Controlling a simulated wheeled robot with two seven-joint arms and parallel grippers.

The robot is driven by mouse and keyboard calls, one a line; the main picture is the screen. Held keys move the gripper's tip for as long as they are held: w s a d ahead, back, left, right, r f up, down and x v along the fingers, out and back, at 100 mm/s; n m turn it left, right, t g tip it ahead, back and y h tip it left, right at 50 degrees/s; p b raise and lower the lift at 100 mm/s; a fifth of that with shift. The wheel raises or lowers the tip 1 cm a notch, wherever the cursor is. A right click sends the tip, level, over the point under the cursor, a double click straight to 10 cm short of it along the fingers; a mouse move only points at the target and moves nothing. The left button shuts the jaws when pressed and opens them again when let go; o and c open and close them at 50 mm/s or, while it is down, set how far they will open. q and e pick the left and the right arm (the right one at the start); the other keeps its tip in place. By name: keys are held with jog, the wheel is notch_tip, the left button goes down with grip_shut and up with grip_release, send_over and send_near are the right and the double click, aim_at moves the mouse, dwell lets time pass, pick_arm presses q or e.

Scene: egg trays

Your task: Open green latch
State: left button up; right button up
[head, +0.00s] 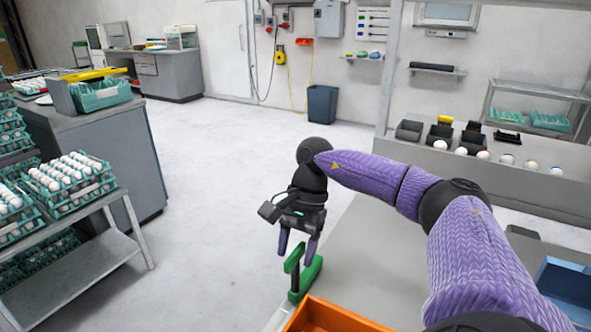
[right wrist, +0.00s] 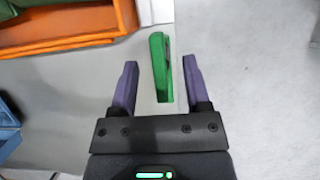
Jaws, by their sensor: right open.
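The green latch (head: 305,275) stands at the left edge of the grey table, just behind an orange tray. It has an upright part and a flat bar beside it. My right gripper (head: 298,246) points down just above the latch, with its purple fingers apart. My left gripper is not in view.
The orange tray (head: 330,318) lies close to the latch on the table (head: 375,255). A blue bin (head: 568,283) is at the right. A shelf (head: 540,187) with small black holders and several eggs runs behind. A trolley (head: 95,262) with egg trays stands left, across open floor.

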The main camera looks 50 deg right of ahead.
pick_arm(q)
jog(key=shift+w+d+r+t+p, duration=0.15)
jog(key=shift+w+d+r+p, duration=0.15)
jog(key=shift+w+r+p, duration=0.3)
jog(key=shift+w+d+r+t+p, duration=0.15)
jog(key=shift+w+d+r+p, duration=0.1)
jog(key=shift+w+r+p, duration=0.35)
pick_arm(e)
jog(key=v, duration=0.9)
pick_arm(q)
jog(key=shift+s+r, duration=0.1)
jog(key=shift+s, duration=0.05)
